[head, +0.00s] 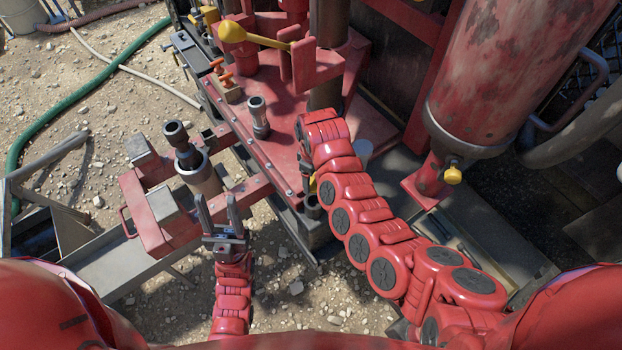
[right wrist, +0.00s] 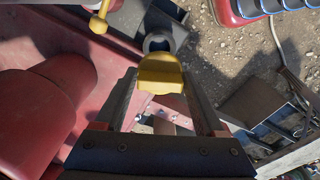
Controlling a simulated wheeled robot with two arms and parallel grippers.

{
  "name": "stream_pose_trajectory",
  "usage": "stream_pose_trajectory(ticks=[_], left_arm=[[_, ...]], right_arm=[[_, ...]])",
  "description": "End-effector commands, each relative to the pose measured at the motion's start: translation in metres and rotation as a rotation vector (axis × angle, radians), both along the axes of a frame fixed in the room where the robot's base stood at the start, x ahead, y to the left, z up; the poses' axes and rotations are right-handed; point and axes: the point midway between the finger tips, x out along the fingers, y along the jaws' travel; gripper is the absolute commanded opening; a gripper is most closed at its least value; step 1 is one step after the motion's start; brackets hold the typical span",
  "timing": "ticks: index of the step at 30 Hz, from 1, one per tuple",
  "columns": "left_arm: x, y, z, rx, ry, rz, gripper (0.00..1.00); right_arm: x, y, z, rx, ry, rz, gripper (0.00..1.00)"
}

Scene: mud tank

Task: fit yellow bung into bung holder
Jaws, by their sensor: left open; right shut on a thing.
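The yellow bung (right wrist: 160,73) is held between the fingertips of my right gripper (right wrist: 160,88) in the right wrist view. A dark round socket that looks like the bung holder (right wrist: 158,42) shows just beyond the bung, on a grey bracket. The bung appears apart from it, but the gap is hard to judge. In the head view the holder (head: 313,208) is a dark cylinder by the red platform's edge, and my right arm hides most of the right gripper and bung. My left gripper (head: 218,207) is open and empty, fingers pointing up.
The red platform (head: 280,157) carries a grey upright fitting (head: 259,118) and a yellow-knobbed lever (head: 232,32). A dark-topped post (head: 184,148) stands left, on a red frame. A large red cylinder (head: 500,70) is at right. Gravel lies left and below.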

Motion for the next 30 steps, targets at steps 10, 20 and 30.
stream_pose_trajectory(ticks=[10,20,30], left_arm=[[0.000,0.000,-0.008,0.000,0.000,0.000,0.50],[0.000,0.000,-0.028,0.000,0.000,0.000,0.50],[0.000,0.000,-0.049,0.000,0.000,0.000,0.50]], right_arm=[[0.000,-0.001,-0.010,0.001,0.004,0.014,0.18],[0.000,-0.001,-0.034,0.000,0.004,0.014,0.18],[0.000,-0.001,-0.060,0.000,0.004,0.013,0.18]])
